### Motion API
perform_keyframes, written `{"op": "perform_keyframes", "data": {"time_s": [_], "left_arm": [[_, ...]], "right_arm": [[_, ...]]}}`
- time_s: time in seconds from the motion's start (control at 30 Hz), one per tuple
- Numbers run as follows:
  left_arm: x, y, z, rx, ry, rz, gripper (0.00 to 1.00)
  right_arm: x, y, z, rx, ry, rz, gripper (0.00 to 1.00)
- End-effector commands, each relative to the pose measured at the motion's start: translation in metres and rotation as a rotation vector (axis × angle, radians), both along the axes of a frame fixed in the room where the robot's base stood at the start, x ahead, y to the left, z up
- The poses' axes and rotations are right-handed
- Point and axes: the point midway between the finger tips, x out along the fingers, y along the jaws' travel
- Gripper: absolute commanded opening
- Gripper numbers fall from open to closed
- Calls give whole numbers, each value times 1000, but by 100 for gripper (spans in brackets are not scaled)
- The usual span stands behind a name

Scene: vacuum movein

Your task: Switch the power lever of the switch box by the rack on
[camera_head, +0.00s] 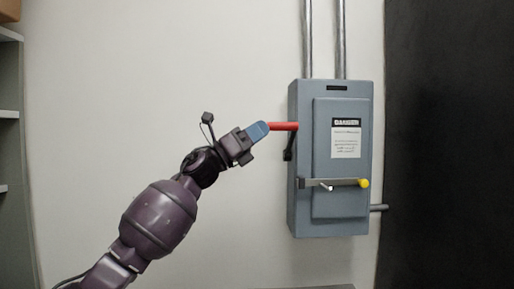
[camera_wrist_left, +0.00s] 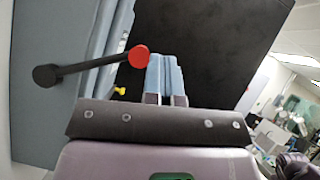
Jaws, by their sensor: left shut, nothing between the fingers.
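The grey switch box (camera_head: 342,215) hangs on the wall right of centre in the head view. Its power lever has a red grip (camera_head: 285,126) sticking out to the left, on a short black arm that rises from the box's left side. My left gripper (camera_head: 258,131) is shut and empty, its blue fingertips at the outer end of the red grip. In the left wrist view the red grip (camera_wrist_left: 138,56) appears end-on just left of the closed fingers (camera_wrist_left: 165,75); I cannot tell if they touch. My right gripper is not in view.
A latch bar with a yellow knob (camera_head: 363,183) crosses the box's door. Two metal conduits (camera_head: 308,40) run up from the box. A dark panel (camera_head: 450,140) stands at right and a grey rack (camera_head: 12,150) at left. The wall between is bare.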

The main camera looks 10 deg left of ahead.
Motion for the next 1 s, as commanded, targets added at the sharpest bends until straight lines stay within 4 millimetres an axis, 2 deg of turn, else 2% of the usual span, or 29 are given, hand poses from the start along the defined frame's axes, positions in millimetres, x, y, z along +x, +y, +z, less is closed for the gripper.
{"op": "perform_keyframes", "data": {"time_s": [0.13,0.4,0.7,1.0], "left_arm": [[7,2,15,0,1,2,0],[16,6,29,-1,4,6,0],[20,8,33,-1,4,7,0],[20,8,33,-2,5,8,0]], "right_arm": [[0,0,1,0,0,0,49],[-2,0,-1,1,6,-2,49],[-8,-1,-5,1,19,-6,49],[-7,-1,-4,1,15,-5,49]]}}
